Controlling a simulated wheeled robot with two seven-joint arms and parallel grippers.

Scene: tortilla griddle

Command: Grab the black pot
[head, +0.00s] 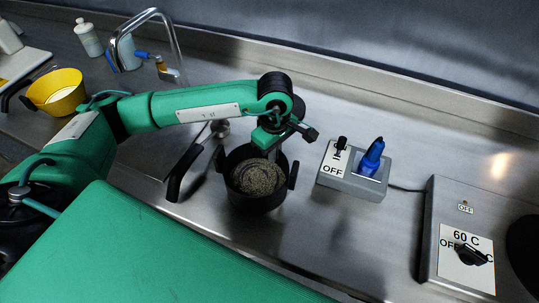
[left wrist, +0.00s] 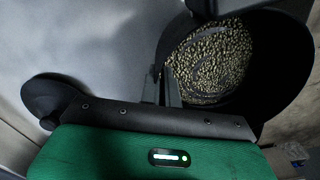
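The black pot (head: 262,203) stands upright on the steel counter, with small side handles and pale grains (head: 257,177) inside. My left gripper (head: 274,152) points down at the pot's far rim. In the left wrist view the pot's dark rim and wall (left wrist: 285,75) fill the upper right, with the grains (left wrist: 208,60) inside. The left fingers (left wrist: 163,88) show beside the rim at the pot's near left wall. They look close together, but whether they clamp the wall is hidden. My right gripper is in neither view.
A grey switch box (head: 352,185) with a blue knob stands right of the pot. A larger control box (head: 440,215) is farther right. A black handle (head: 183,172) lies just left of the pot. A yellow bowl (head: 57,92) and faucet (head: 150,15) are at the left.

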